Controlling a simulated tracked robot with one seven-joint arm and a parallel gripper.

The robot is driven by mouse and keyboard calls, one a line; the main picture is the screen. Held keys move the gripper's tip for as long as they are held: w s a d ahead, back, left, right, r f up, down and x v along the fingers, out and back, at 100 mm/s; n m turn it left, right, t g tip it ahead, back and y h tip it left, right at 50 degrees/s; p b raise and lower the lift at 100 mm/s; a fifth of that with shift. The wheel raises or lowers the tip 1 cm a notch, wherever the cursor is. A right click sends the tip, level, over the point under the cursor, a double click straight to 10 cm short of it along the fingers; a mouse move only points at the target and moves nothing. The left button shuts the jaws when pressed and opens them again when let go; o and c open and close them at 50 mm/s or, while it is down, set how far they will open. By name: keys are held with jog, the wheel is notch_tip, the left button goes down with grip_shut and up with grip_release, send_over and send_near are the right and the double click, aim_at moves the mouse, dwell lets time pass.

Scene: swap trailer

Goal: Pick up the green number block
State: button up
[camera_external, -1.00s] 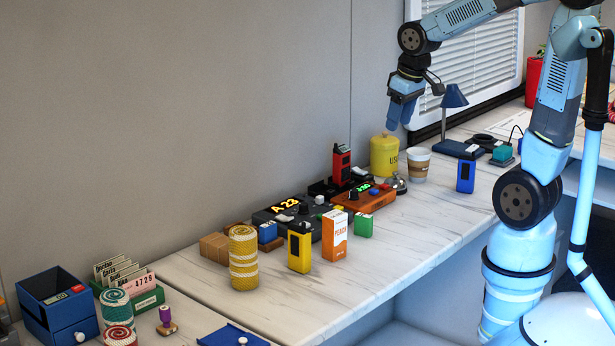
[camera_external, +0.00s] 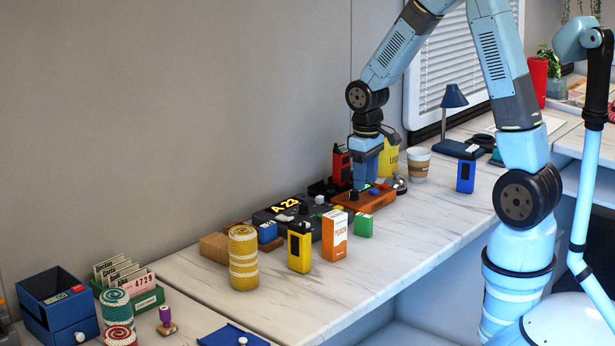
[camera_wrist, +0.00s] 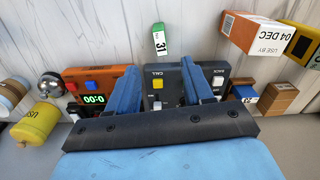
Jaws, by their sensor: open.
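The green number block (camera_external: 363,225) stands on the table to the right of the orange and white peach carton. In the wrist view the green block (camera_wrist: 159,44) shows a white face marked 31 and lies beyond the fingertips, near the upper middle. My gripper (camera_external: 365,187) is low over the orange device, behind the green block and apart from it. In the wrist view its two blue fingers (camera_wrist: 160,78) are spread with nothing held between them. The dark grey panel shows behind and between them.
The orange device (camera_external: 377,201), grey display box (camera_external: 270,216), peach carton (camera_external: 334,237) and yellow device (camera_external: 299,250) crowd around the block. A silver bell (camera_external: 400,186) and paper cup (camera_external: 418,167) stand to the right. The tabletop in front of the block is clear.

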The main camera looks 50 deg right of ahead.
aim_at(364, 215)
notch_tip(364, 215, down, 13)
dwell(0.8)
jog(key=shift+w, duration=0.1)
grip_shut()
